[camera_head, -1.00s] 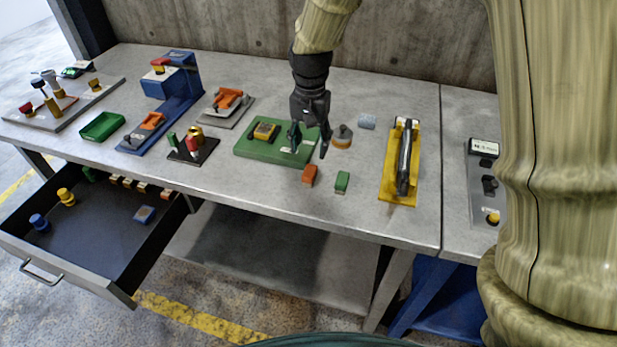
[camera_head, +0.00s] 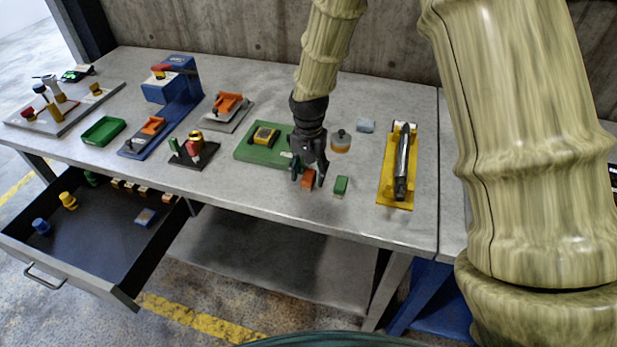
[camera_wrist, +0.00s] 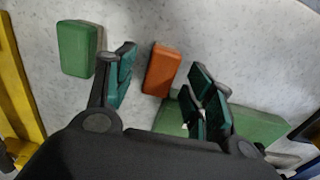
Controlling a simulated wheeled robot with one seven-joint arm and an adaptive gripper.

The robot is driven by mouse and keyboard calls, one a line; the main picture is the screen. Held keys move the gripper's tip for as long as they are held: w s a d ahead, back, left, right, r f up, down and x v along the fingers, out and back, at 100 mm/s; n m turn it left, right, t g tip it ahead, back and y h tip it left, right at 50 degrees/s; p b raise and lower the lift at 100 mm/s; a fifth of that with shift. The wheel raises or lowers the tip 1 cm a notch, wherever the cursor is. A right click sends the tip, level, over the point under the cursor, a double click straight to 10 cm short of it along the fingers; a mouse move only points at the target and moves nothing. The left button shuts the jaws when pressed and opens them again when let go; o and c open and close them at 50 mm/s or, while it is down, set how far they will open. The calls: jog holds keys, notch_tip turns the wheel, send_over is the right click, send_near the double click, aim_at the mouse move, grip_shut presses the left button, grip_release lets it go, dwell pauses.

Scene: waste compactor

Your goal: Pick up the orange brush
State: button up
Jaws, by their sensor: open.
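The orange brush, a small orange block (camera_head: 308,179), lies on the grey worktable just below my gripper (camera_head: 309,180). In the wrist view the orange block (camera_wrist: 162,69) lies between the lines of my two open fingers (camera_wrist: 160,92), slightly ahead of the fingertips. The fingers are spread and hold nothing. In the head view the fingers partly hide the block. I cannot tell the exact height of the fingertips above the table.
A green block (camera_head: 341,185) lies close on the right. A green tray (camera_head: 250,154) with a yellow device is at left. A round orange-based knob (camera_head: 341,146) stands behind, and a yellow stand (camera_head: 386,190) is further right. An open drawer (camera_head: 100,270) juts out at front left.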

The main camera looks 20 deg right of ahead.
jog(key=shift+f, duration=0.9)
jog(key=c, duration=1.1)
jog(key=shift+r, duration=0.15)
jog(key=shift+c, duration=0.2)
jog(key=shift+r, duration=0.6)
notch_tip(320, 180, up, 2)
jog(key=shift+r+b, duration=0.1)
jog(key=shift+b, duration=0.55)
jog(key=s+a+r+b, duration=0.1)
jog(key=s+a+b, duration=0.2)
jog(key=s+a, duration=0.6)
jog(key=a, duration=0.4)
jog(key=shift+s+r, duration=0.15)
jog(key=shift+s, duration=0.15)
